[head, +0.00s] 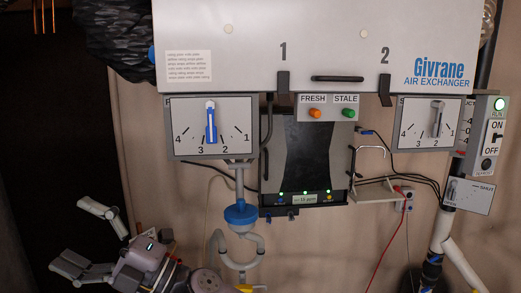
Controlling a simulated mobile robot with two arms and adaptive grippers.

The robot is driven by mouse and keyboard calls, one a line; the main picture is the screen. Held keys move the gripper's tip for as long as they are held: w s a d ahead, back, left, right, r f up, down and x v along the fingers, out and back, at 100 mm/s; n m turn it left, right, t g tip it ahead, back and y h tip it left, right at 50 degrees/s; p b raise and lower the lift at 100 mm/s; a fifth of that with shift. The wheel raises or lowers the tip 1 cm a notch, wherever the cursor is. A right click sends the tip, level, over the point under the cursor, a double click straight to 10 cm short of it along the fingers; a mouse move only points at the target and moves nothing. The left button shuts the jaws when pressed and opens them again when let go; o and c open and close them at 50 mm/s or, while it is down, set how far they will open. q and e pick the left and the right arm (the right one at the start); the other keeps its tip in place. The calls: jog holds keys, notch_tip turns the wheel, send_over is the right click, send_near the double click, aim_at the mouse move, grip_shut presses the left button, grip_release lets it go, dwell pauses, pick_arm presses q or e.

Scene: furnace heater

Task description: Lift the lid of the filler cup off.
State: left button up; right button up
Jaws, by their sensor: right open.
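A blue round cup-like part (240,214) sits on the white pipework below the left dial panel, at the centre left. I take it to be the filler cup; a separate lid cannot be made out on it. A narrow white pipe rises from its top, and a curved trap pipe (250,253) runs below it. My right gripper (72,234) is at the lower left, its two grey fingers spread wide and empty. It points left, away from the blue part, and is well apart from it. My left gripper is not in view.
The air exchanger (310,40) hangs above, with a left dial (210,125), a right dial (437,120) and a dark central panel (307,160). A white bracket (372,187), loose cables and a thick white pipe (440,235) are to the right. A dark opening lies behind my gripper.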

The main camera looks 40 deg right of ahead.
jog(key=s+a+r+n+g, duration=0.2)
jog(key=a+n+g, duration=0.2)
jog(key=n+g, duration=0.55)
jog(key=w+d+n+h, duration=0.1)
jog(key=w+d+h, duration=0.2)
jog(key=d+h, duration=0.65)
jog(key=w+d+n+h, duration=0.2)
jog(key=d+h, duration=0.3)
jog(key=d, duration=1)
jog(key=s+d+r+m+h, duration=0.2)
jog(key=s+d+r, duration=0.1)
jog(key=d, duration=0.4)
jog(key=s+d+r+m+h, duration=0.2)
jog(key=d+r+h, duration=0.1)
jog(key=d, duration=0.5)
send_near(244, 206)
jog(key=p+x, duration=0.2)
jog(key=x, duration=0.8)
jog(key=shift+f, duration=0.1)
jog(key=shift+c, duration=0.4)
